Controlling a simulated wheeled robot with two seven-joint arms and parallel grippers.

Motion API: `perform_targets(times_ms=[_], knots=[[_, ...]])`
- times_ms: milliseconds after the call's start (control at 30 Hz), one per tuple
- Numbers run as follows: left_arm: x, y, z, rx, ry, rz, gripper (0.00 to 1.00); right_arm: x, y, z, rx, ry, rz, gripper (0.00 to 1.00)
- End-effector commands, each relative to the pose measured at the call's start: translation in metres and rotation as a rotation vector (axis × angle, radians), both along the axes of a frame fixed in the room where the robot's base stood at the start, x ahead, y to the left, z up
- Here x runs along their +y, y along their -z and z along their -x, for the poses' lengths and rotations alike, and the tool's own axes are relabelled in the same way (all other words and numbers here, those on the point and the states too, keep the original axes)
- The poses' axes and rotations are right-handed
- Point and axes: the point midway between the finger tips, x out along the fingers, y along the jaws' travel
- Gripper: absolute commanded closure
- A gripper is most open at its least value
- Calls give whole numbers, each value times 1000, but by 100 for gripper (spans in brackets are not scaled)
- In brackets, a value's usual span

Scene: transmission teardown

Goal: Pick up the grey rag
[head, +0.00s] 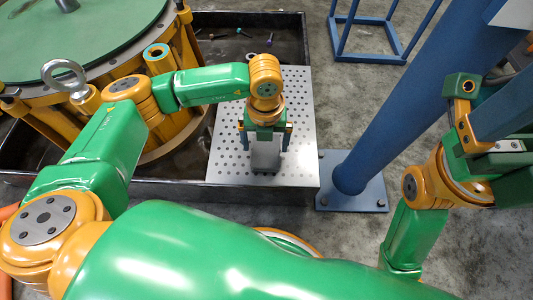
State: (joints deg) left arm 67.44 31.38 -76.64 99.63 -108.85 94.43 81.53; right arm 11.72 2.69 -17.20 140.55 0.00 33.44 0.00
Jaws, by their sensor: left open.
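My left gripper (265,145) points down over a perforated metal plate (230,150). Its two fingers are apart. A small grey piece (266,158), which looks like the grey rag, lies between and just below the fingertips on the plate. Its upper edge is hidden by the gripper, and I cannot tell whether the fingers touch it.
A large round housing with a green top (80,35) stands at the left in a dark tray (290,22) holding small loose parts. A blue post (395,90) on a bolted foot stands right of the plate. A blue frame (375,20) stands behind. Concrete floor between is clear.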

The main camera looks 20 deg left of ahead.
Motion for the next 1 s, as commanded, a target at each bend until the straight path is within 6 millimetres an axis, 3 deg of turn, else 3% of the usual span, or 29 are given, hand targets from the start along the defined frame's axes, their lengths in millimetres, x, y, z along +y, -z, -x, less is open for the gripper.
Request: perform_targets(times_ms=[33,100,367,667,933,1000], knots=[[0,16,0,1,0,0,0,0,5,5,-31,1,0,0],[0,24,0,-1,1,2,0,1,1,10,-57,3,3,0],[-1,24,0,0,3,3,0,2,-6,12,-68,4,5,0],[-1,24,0,1,3,4,78,2,-5,12,-67,4,6,0],[-1,18,0,1,3,4,78,1,-10,13,-71,3,5,0],[-1,11,0,1,3,4,78,1,-7,4,-29,3,4,0]])
